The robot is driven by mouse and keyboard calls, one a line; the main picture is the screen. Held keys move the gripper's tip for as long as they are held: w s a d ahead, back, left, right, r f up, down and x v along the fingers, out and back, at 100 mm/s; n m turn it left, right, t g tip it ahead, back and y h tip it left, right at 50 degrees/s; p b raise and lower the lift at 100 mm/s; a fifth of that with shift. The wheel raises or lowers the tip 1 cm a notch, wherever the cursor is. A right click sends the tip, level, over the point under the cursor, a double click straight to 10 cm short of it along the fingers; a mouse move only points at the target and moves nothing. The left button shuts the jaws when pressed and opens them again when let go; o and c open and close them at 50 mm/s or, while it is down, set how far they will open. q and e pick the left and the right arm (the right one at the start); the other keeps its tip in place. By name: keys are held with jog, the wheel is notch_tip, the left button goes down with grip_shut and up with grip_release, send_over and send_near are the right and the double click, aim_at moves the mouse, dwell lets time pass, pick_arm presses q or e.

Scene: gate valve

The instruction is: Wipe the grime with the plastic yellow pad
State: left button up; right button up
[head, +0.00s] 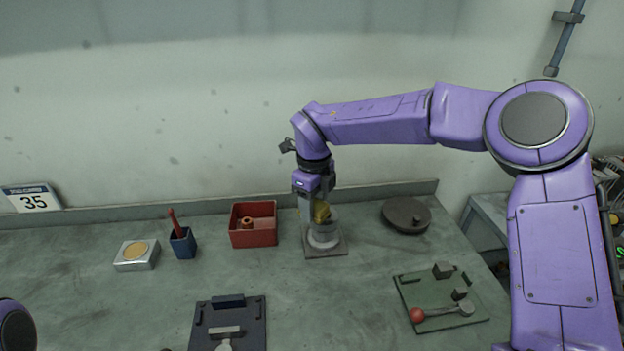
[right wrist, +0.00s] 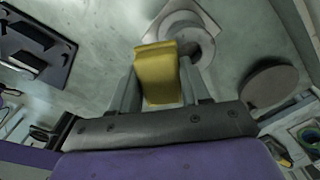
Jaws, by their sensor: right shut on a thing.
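My right gripper (head: 317,203) points down and is shut on the yellow pad (head: 322,212). In the right wrist view the pad (right wrist: 156,68) sits between the two grey fingers. The pad is at the top of a light grey round fitting (head: 323,239) on a square base plate (head: 341,251), and hides part of it. The fitting also shows behind the pad in the right wrist view (right wrist: 199,46). I cannot tell whether pad and fitting touch. I cannot pick out the grime for sure. My left gripper is not in view.
A red box (head: 253,238) stands just left of the fitting, and a dark round disc (head: 406,215) lies to its right. A blue cup (head: 183,244), a silver block (head: 137,262), a dark board (head: 255,333) and a green board (head: 448,319) are around. The middle bench is clear.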

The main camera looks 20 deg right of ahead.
jog(key=shift+r+p, duration=2)
jog(key=shift+r, duration=0.55)
